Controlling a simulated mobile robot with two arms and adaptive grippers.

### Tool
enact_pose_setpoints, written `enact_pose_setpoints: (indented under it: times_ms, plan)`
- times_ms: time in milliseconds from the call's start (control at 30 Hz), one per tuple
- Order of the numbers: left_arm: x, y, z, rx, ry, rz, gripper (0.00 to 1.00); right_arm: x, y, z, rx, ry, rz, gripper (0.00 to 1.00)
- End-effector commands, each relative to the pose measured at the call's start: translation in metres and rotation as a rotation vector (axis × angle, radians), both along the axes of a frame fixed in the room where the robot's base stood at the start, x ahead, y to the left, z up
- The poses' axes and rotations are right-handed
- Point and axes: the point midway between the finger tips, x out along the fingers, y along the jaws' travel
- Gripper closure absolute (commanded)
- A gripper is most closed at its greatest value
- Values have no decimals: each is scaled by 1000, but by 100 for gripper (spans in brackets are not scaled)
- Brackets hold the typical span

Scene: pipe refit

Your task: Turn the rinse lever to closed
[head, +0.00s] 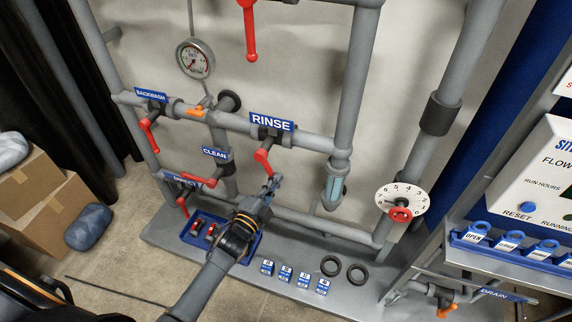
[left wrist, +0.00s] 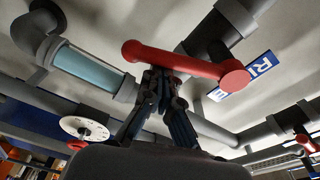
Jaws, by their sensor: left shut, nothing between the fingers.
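In the left wrist view the rinse lever (left wrist: 180,62) crosses above the fingertips of the left gripper (left wrist: 160,76). The fingertips look very close to the lever's outer part; I cannot tell whether they touch. My right gripper is not in view.
A red clean lever (head: 201,181) and a backwash lever (head: 148,136) sit to the left. A blue tray (head: 247,246) with red-handled parts lies under my left arm. A white dial (head: 403,198) is at right.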

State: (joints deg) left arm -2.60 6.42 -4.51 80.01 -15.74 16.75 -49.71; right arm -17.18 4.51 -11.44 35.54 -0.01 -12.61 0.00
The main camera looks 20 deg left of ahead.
Motion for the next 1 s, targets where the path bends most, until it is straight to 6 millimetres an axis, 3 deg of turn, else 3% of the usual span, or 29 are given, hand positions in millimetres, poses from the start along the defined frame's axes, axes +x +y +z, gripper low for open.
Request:
enact_pose_setpoints:
  times_ms: [433, 1000]
  plan:
    - [1, 24, -11, 303, -10, 3, 100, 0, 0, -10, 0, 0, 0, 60]
    - [1, 30, -11, 382, -14, 2, 100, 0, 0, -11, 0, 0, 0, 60]
